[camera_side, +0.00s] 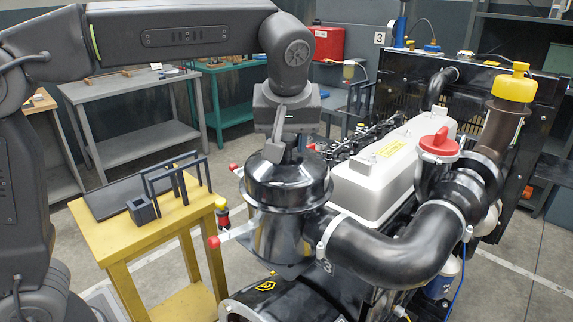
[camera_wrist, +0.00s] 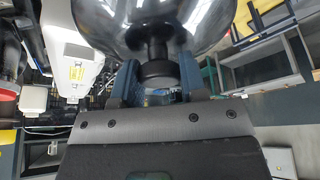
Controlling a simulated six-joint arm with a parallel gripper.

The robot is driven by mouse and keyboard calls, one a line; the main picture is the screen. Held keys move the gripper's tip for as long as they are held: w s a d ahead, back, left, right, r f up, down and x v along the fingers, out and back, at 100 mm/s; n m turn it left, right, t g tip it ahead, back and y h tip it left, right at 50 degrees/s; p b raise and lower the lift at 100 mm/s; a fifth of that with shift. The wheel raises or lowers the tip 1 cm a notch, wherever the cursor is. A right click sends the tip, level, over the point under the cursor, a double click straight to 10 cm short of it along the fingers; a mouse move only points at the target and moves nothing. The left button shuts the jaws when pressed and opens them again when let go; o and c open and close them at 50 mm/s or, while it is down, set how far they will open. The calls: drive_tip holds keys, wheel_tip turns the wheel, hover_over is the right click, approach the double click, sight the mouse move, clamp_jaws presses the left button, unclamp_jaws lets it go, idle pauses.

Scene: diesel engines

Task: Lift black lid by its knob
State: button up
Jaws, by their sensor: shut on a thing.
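The black lid (camera_side: 288,184) is round and glossy, and sits at the top of the black canister (camera_side: 280,238) beside the engine. I see no clear gap between lid and canister. In the wrist view the lid (camera_wrist: 155,22) shows at the top, with its dark knob (camera_wrist: 156,72) pointing toward my gripper. My gripper (camera_wrist: 157,78) has its two blue-grey fingers on either side of the knob, shut on it. In the side view my gripper (camera_side: 284,148) comes straight down above the lid; the knob is mostly hidden there.
Red-tipped latches (camera_side: 213,242) stick out at the canister's left. The white engine cover (camera_side: 385,175) is behind. A yellow table (camera_side: 150,237) with a dark rack (camera_side: 175,180) stands left.

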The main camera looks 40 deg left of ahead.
clamp_jaws()
